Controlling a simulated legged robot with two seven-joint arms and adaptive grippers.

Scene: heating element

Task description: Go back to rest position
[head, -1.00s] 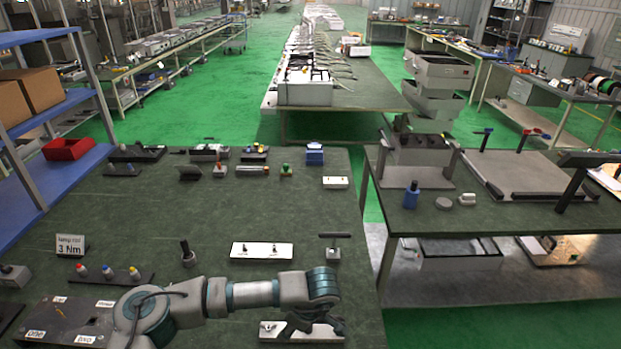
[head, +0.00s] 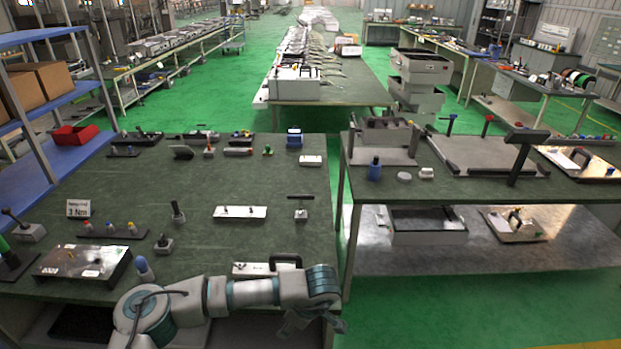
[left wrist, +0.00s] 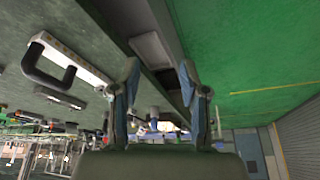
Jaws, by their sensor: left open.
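My left arm comes in low across the front of the green table (head: 190,240). Its gripper (head: 297,325) hangs just in front of the table's front edge, pointing down. In the left wrist view the gripper (left wrist: 158,80) has its two fingers wide apart with nothing between them. A white plate with a black handle (head: 250,268) lies at the table's front edge, just behind my left gripper and partly hidden by my arm. It also shows in the left wrist view (left wrist: 72,58), left of the fingers and apart from them. My right gripper is not in view.
A grey box (head: 85,262), a white plate (head: 240,212) and a T-handled tool (head: 300,205) stand on the table. A second table (head: 470,185) with a lower shelf stands at right. A blue shelf rack (head: 90,75) is at left. Green floor (head: 450,310) is clear at front right.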

